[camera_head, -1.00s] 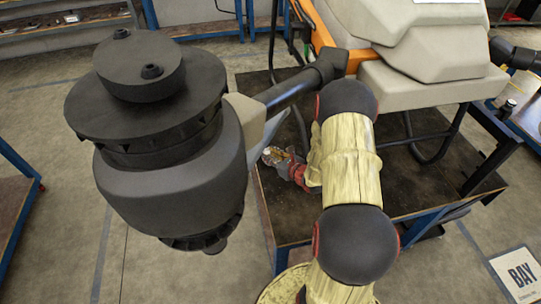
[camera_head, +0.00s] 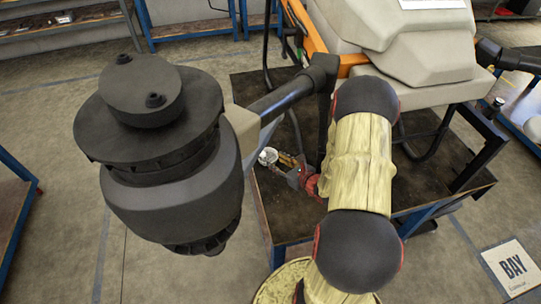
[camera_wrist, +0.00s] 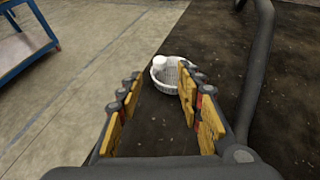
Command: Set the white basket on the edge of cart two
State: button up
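The white basket (camera_wrist: 170,84) is a small round ribbed bowl with a white round item (camera_wrist: 159,63) in it. It sits on the dark top of the cart (camera_wrist: 150,128), a little beyond my fingertips, nearer the right finger, which overlaps its right side in the wrist view. My gripper (camera_wrist: 159,82) is open, its yellow-padded fingers apart with nothing visible between them. In the head view the basket (camera_head: 267,156) shows just left of my gripper (camera_head: 282,163), near the cart's left edge. No cart number is readable, so I cannot tell which is cart two.
A large drone with a grey body (camera_head: 400,40) stands over the cart, its black rotor unit (camera_head: 160,160) overhanging the left side. A black leg tube (camera_wrist: 258,60) rises right of the basket. Another blue-framed table (camera_wrist: 22,45) stands left across open floor.

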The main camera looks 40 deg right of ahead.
jog(key=v, duration=0.3)
jog(key=shift+s+p, duration=0.2)
jog(key=shift+p, duration=0.15)
dwell(0.3)
